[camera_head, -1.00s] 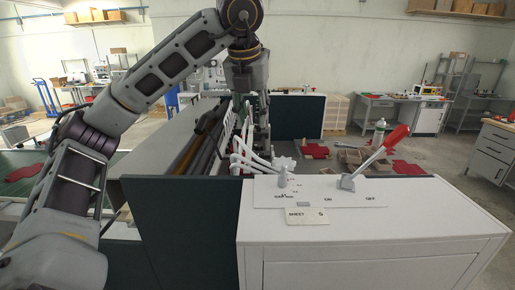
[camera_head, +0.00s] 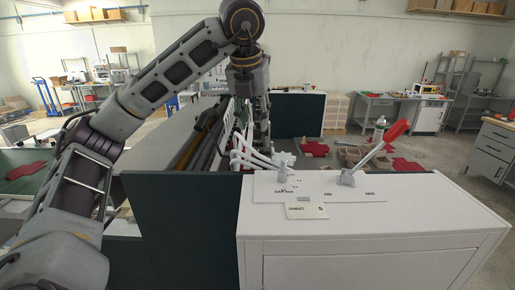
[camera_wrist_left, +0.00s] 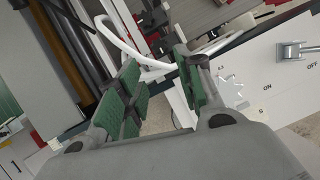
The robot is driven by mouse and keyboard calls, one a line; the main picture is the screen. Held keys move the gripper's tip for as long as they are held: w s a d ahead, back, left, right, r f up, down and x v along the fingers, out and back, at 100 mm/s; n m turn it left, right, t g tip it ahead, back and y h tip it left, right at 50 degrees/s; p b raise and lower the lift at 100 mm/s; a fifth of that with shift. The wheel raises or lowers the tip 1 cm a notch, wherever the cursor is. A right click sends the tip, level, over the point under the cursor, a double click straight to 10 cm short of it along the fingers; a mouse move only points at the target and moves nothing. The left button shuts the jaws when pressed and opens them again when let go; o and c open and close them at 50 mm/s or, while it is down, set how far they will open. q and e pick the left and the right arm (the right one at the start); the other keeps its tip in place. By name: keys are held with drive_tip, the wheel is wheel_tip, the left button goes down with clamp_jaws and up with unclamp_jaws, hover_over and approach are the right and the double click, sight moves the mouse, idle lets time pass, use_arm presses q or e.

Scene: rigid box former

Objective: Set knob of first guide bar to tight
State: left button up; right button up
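White curved guide bars (camera_head: 245,150) run along the machine's side. They also show in the left wrist view (camera_wrist_left: 118,38), passing close to my left gripper's fingers. A pale star-shaped knob (camera_head: 284,160) sits at their near end by the white cabinet. It shows in the left wrist view (camera_wrist_left: 231,91), right of the fingers. I cannot tell which knob belongs to the first guide bar, nor its setting. My left gripper (camera_head: 254,118) hangs down over the bars. In the left wrist view (camera_wrist_left: 158,68) its green-padded fingers are apart, with no clear grip on anything. My right gripper is out of view.
Dark rollers (camera_head: 205,140) lie left of the bars.

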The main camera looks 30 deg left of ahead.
sight(258, 150)
use_arm(q)
drive_tip(key=shift+b+x, duration=1.25)
drive_tip(key=shift+x, duration=4.3)
drive_tip(key=c, duration=0.7)
